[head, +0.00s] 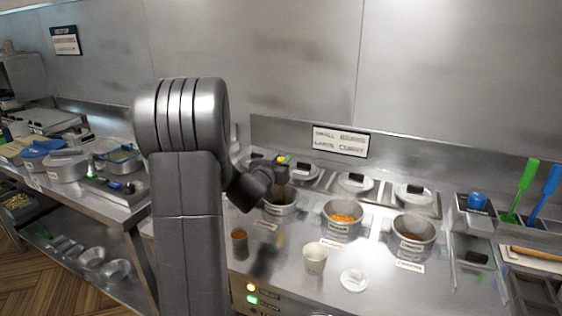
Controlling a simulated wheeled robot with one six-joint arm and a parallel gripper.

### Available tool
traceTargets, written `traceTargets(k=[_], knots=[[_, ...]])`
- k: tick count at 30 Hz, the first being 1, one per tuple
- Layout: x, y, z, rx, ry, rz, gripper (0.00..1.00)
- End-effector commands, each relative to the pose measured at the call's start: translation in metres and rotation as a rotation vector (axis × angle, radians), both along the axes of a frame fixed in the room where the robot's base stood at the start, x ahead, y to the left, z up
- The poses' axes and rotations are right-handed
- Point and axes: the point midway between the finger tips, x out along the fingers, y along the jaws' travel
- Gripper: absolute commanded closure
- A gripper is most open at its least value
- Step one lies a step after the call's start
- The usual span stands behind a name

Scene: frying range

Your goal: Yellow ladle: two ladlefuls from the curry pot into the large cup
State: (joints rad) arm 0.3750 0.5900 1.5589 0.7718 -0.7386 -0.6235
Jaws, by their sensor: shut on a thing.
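My gripper (281,168) is above the left pot (281,208), seen from behind and partly hidden by my arm. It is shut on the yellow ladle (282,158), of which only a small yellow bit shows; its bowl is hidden. The left pot's contents look dark. A middle pot (343,228) holds something orange, and a right pot (413,245) holds something reddish-brown. The pot labels are too small to read, so I cannot tell which is curry. A white cup (315,260) stands upright on the counter in front of the pots; its inside is unclear. A smaller brownish cup (239,244) stands to its left.
A white lid (353,281) lies right of the white cup. A sign (340,140) mentioning small, large and curry stands behind lidded containers (355,183). Green (525,184) and blue (550,184) utensils stand upright at the right.

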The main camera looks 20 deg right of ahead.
Motion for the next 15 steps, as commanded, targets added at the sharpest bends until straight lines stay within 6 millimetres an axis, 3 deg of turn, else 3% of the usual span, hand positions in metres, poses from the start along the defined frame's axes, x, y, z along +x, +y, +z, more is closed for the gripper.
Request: traceTargets(k=[3,15], knots=[[0.0,0.0,0.019,-0.001,-0.002,0.0,0.98],[0.0,0.0,0.063,-0.001,-0.002,0.0,0.98]])
